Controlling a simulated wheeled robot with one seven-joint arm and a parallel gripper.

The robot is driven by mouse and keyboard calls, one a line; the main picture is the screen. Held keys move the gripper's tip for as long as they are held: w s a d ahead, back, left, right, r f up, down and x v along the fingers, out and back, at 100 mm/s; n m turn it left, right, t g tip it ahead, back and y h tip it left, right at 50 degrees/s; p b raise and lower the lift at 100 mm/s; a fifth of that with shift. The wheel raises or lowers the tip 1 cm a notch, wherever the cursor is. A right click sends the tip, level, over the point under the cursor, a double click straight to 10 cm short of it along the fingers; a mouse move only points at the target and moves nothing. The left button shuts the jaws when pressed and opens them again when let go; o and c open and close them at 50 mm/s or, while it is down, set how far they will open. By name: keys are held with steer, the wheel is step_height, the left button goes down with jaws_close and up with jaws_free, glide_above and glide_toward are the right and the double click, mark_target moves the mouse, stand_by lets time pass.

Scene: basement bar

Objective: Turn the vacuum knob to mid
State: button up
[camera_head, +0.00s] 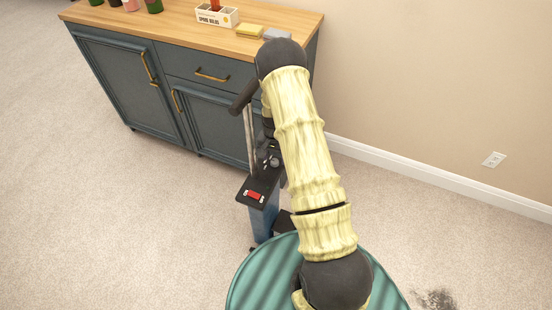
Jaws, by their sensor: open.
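The upright vacuum stands on the carpet in front of the cabinet, with a blue body (263,222), a grey pole and a black handle grip (243,96). Its black top panel (266,183) carries a red switch (254,195) with white markings at the near end. A small round dark knob (274,161) sits at the panel's far end, partly hidden by my arm; its setting is not readable. My gripper (268,146) is open, mostly hidden behind my pale yellow arm, close above the knob's end of the panel. Whether it touches the knob cannot be told.
A blue-grey cabinet (120,78) with a wooden top stands behind the vacuum. On it are a white box (217,15), a yellow sponge (249,31) and several bottles. Carpet at left is clear.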

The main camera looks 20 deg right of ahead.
mark_target(274, 161)
step_height(274, 161, up, 6)
steer(key=shift+f, duration=0.15)
stand_by(0.6)
